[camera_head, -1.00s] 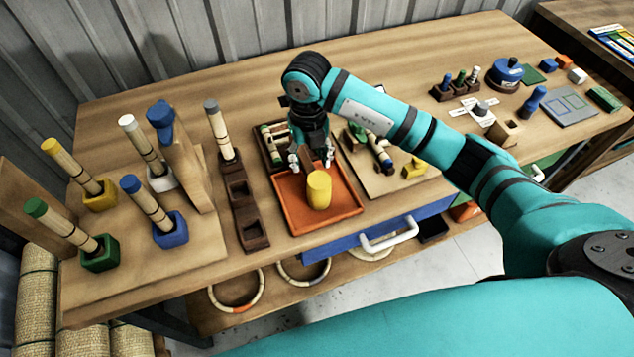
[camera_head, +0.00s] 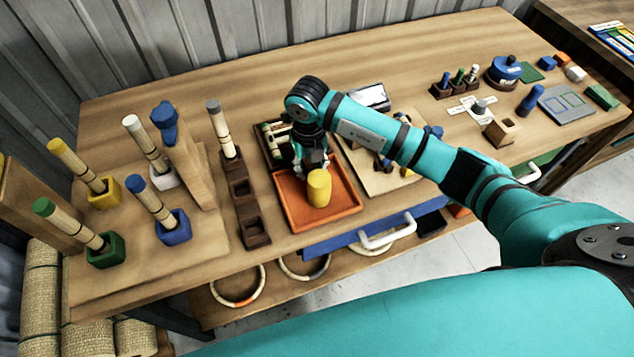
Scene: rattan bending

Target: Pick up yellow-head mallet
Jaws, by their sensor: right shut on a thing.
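The yellow-head mallet (camera_head: 319,188) is in the orange tray (camera_head: 343,214), its yellow cylindrical head facing me. Its handle is mostly hidden behind the head and under my right gripper. My right gripper (camera_head: 312,168) comes down from above at the back of the tray, right behind the yellow head, and is shut on the mallet, seemingly by its handle. The head still appears to be in or just over the tray; I cannot tell whether it touches the bottom. My left gripper is not in view.
Left of the tray stands a dark socket rack (camera_head: 252,230) with one upright rattan stick. Further left, a wooden board holds several sticks in coloured blocks, including a blue block (camera_head: 174,228). A dark tray (camera_head: 266,150) and a wooden board (camera_head: 362,178) flank my gripper closely.

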